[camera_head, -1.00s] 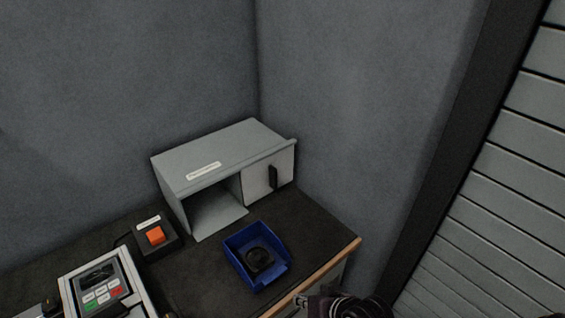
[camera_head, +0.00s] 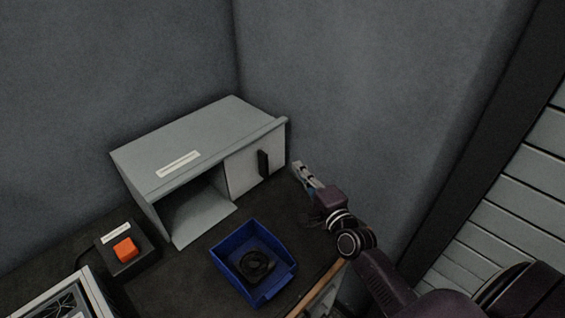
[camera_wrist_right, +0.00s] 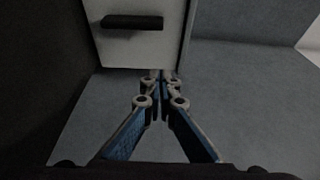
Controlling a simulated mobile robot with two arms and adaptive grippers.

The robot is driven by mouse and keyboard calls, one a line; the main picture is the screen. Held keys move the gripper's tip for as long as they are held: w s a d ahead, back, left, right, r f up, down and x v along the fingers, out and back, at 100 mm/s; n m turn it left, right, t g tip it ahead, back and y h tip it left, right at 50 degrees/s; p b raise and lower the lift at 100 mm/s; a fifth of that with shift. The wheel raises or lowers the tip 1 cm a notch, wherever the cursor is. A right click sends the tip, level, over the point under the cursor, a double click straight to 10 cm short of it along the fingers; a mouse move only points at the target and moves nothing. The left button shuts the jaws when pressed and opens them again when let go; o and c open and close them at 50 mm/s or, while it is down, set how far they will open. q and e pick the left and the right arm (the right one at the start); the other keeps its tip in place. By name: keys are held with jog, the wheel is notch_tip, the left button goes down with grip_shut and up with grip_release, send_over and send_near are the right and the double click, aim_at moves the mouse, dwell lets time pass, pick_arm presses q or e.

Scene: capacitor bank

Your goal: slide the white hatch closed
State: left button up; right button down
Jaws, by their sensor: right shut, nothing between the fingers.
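The white hatch (camera_head: 246,178) is a pale sliding panel with a black upright handle (camera_head: 263,162). It covers the right part of the grey box's front (camera_head: 190,150); the left part is an open dark gap. In the right wrist view the hatch (camera_wrist_right: 165,45) and its handle (camera_wrist_right: 133,22) show at the top. My right gripper (camera_head: 300,170) is shut and empty, to the right of the box's right end. In the wrist view its fingertips (camera_wrist_right: 160,76) appear close to the hatch's edge; I cannot tell whether they touch. My left gripper is not in view.
A blue bin (camera_head: 282,284) with a black round part (camera_head: 256,265) stands in front of the box. An orange button (camera_head: 125,249) on a dark base is at the left. Walls meet behind the box. A slatted shutter (camera_head: 510,225) is far right.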

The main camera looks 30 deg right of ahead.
aim_at(268, 144)
jog(key=w, duration=0.3)
jog(key=w+p, duration=0.1)
jog(key=w, duration=0.5)
jog(key=shift+w+a+r, duration=0.1)
jog(key=shift+w+a, duration=0.1)
jog(key=shift+a, duration=0.1)
jog(key=shift+s+a+p, duration=0.25)
jog(key=shift+a+p, duration=0.25)
jog(key=shift+a, duration=0.05)
jog(key=shift+s+a+p, duration=0.2)
jog(key=shift+a+p, duration=0.25)
jog(key=shift+a, duration=0.1)
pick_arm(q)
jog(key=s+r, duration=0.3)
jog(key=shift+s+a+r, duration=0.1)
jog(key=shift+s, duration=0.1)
pick_arm(e)
jog(key=shift+s+a, duration=0.25)
jog(key=shift+a, duration=0.25)
jog(key=shift+a, duration=0.1)
